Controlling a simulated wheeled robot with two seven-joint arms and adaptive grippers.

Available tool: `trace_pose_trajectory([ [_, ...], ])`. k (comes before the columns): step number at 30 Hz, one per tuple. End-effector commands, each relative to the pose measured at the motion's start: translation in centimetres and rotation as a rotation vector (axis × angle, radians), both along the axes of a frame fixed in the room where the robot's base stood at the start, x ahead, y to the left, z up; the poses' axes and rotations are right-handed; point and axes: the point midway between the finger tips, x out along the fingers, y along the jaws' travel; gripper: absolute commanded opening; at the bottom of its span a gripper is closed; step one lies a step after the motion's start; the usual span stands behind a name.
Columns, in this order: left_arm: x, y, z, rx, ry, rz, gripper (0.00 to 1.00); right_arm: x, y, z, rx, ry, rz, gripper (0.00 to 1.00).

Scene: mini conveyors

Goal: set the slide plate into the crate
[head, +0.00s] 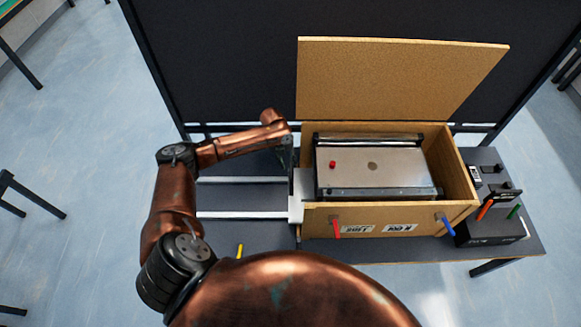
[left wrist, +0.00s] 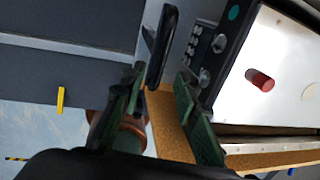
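A wooden crate (head: 390,216) with its lid (head: 398,80) raised stands on the dark table. Inside its walls lies a flat pale plate (head: 352,174) with black edges and a red knob, which I take for the slide plate. The plate also shows in the left wrist view (left wrist: 283,60). My left gripper (head: 289,160) is at the crate's left end, partly hidden in the head view. In the left wrist view its green fingers (left wrist: 163,108) stand apart, with the crate's wooden wall edge and a dark bar showing between them. I see no firm hold. My right gripper is not in view.
Two pale rails (head: 240,181) run left of the crate. A white upright bracket (head: 303,185) stands at the crate's left end. Red (head: 336,226) and blue (head: 447,226) handles are on its front. A black box (head: 490,228) is at right. A dark panel rises behind.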

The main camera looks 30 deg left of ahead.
Motion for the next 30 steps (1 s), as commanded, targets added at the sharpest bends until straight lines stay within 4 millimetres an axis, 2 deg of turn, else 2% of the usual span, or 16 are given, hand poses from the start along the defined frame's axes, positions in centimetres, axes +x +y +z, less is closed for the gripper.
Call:
trace_pose_trajectory([
  [3,0.2,-0.4,-1.9,-0.002,0.002,0.003,0.29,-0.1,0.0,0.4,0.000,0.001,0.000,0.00],
  [9,0.4,-0.6,-4.0,0.000,0.001,0.004,0.29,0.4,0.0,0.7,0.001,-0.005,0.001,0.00],
  [14,0.4,-0.6,-4.6,0.001,-0.001,0.004,0.29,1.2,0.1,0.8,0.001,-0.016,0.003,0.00],
  [20,0.4,-0.6,-4.6,0.000,-0.002,0.004,0.29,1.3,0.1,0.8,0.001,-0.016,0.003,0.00],
  [30,0.4,-0.6,-4.6,0.000,-0.002,0.004,0.05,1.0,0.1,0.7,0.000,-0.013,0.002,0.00],
])
